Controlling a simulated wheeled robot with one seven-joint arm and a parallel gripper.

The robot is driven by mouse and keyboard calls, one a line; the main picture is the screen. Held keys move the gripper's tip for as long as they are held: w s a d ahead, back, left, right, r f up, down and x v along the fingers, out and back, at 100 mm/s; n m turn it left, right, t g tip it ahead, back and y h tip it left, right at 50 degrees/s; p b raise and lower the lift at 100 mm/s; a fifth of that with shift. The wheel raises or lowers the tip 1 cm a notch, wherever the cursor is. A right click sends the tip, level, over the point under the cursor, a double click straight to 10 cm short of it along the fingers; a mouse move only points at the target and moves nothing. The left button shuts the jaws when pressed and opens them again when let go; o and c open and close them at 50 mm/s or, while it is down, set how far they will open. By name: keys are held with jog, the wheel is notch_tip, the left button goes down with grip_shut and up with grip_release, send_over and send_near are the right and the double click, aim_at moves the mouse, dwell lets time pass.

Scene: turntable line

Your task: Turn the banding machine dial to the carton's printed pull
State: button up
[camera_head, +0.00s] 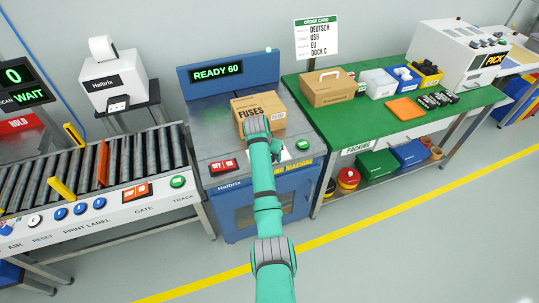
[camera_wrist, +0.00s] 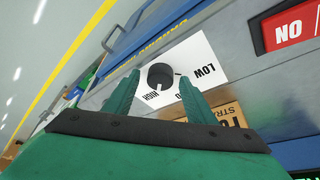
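The banding machine (camera_head: 262,182) is blue with a grey top, and its display (camera_head: 217,71) reads READY 60. In the wrist view its black round dial (camera_wrist: 160,76) sits on a white plate marked LOW and HIGH, with a third mark partly hidden. A pale mark shows on the dial's HIGH side, but I cannot tell its exact setting. My gripper (camera_wrist: 159,78) is open, its fingertips on either side of the dial with gaps visible. The carton (camera_head: 262,104), printed FUSES, stands on the machine.
Red (camera_head: 222,166) and green (camera_head: 302,144) buttons flank the dial area on the machine's front. A roller conveyor (camera_head: 100,165) stands left. A green packing table (camera_head: 350,120) with boxes and bins stands right. Open floor with a yellow line lies in front.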

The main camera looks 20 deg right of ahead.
jog(key=shift+r, duration=0.15)
jog(key=v, duration=1)
jog(key=shift+s+a+r, duration=0.15)
jog(key=shift+s+r, duration=0.05)
jog(key=shift+w, duration=0.1)
